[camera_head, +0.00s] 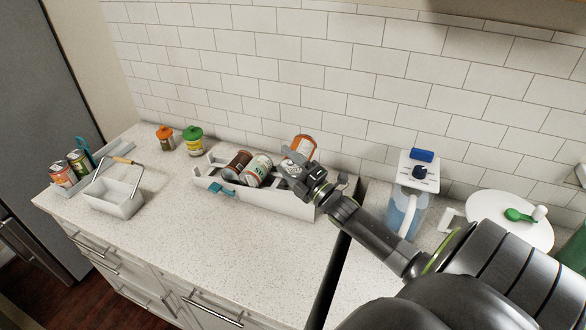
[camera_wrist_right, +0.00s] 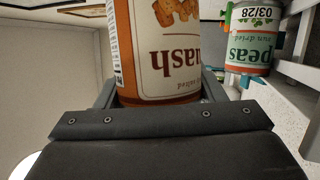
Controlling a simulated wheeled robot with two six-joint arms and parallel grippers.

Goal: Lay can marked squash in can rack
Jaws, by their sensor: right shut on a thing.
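The squash can (camera_head: 303,146) has an orange and white label and is held by my right gripper (camera_head: 294,166) above the right part of the can rack. In the right wrist view the can (camera_wrist_right: 165,60) fills the middle, its label reading "uash" upside down. The white can rack (camera_head: 272,203) stands on the counter against the tiled wall. A dark can (camera_head: 238,164) and a peas can (camera_head: 258,169) lie in its left part. The peas can also shows in the right wrist view (camera_wrist_right: 250,45). My left gripper is not in view.
A wire-handled white basket (camera_head: 112,198) and several cans stand at the left end. Orange-topped (camera_head: 165,137) and green-topped (camera_head: 193,141) jars stand near the wall. The counter front is clear.

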